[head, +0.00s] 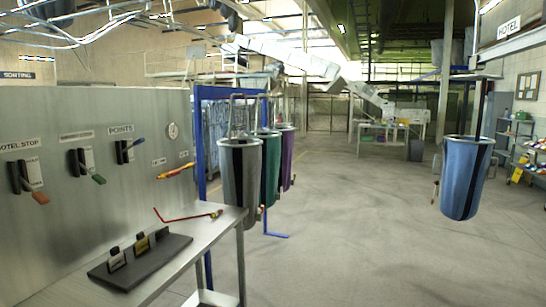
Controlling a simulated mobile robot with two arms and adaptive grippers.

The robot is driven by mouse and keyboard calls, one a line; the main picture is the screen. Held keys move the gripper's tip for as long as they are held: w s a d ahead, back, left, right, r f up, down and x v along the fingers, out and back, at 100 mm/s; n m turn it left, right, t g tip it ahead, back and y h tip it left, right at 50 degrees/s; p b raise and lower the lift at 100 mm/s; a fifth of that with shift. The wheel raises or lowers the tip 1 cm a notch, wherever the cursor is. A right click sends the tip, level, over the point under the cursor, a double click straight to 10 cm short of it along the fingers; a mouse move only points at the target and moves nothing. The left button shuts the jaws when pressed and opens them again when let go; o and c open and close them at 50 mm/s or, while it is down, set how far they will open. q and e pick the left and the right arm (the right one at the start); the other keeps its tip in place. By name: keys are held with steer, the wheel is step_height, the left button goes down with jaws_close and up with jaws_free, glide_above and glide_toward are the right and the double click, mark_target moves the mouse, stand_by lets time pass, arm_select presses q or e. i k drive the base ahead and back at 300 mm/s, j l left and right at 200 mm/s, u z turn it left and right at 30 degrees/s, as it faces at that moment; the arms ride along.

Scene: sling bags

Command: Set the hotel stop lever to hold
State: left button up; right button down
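The hotel stop lever (22,176) is on the grey panel at the far left, under a label reading HOTEL STOP (19,145). It has a black and white body and an orange-red handle (40,198) that points down and outward to the right. A small plate beside the lever is too small to read, so I cannot tell which setting the handle is at. Neither of my grippers shows in the head view.
Green-handled (99,180) and blue-handled (138,142) levers are further along the panel (70,245). A metal bench (226,219) below holds a dark tag stand (118,278) and a red hooked rod (180,218). Hanging bags (240,185) are beyond; a blue bag (466,178) hangs right. Floor between is clear.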

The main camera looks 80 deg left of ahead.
mark_target(40, 198)
steer(key=u, duration=4.1)
steer(key=i+l+u, duration=0.15)
steer(key=i+u, duration=0.15)
steer(key=i, duration=0.4)
